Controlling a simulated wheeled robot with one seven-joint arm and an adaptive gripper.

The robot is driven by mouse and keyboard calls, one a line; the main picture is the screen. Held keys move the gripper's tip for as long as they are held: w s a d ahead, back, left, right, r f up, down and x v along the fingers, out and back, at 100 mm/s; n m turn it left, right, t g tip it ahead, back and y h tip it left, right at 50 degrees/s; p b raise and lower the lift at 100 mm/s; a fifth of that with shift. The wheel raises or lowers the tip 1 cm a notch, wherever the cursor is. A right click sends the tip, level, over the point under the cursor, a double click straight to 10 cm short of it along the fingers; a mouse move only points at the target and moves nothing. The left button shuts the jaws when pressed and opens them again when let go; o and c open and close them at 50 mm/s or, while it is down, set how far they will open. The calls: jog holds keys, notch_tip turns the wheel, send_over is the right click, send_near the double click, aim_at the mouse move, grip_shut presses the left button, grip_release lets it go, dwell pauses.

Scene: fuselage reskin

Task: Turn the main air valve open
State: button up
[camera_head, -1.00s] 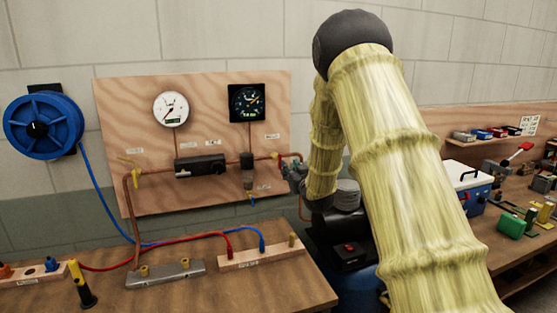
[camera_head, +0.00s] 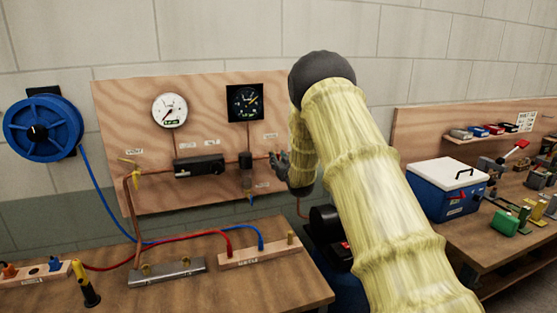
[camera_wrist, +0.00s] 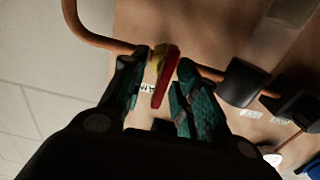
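A valve with a red lever (camera_wrist: 166,82) and a yellow part (camera_wrist: 158,56) sits on a copper pipe (camera_wrist: 95,38) in the wrist view. My gripper (camera_wrist: 163,64) is open, with one finger on each side of the lever. The left fingertip is very near the yellow part; I cannot tell whether it touches. A gap shows between the lever and the right finger. In the head view my gripper (camera_head: 279,163) is at the right edge of the wooden board (camera_head: 215,95) and hides the valve.
A yellow-handled valve (camera_head: 134,169) is at the board's left. Two gauges (camera_head: 169,110) (camera_head: 245,102) and a black block (camera_head: 200,166) are mounted on the board. Red and blue hoses (camera_head: 150,243) cross the bench below. A blue cooler (camera_head: 447,188) stands to the right.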

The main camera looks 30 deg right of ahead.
jog(key=shift+a, duration=0.1)
grip_shut()
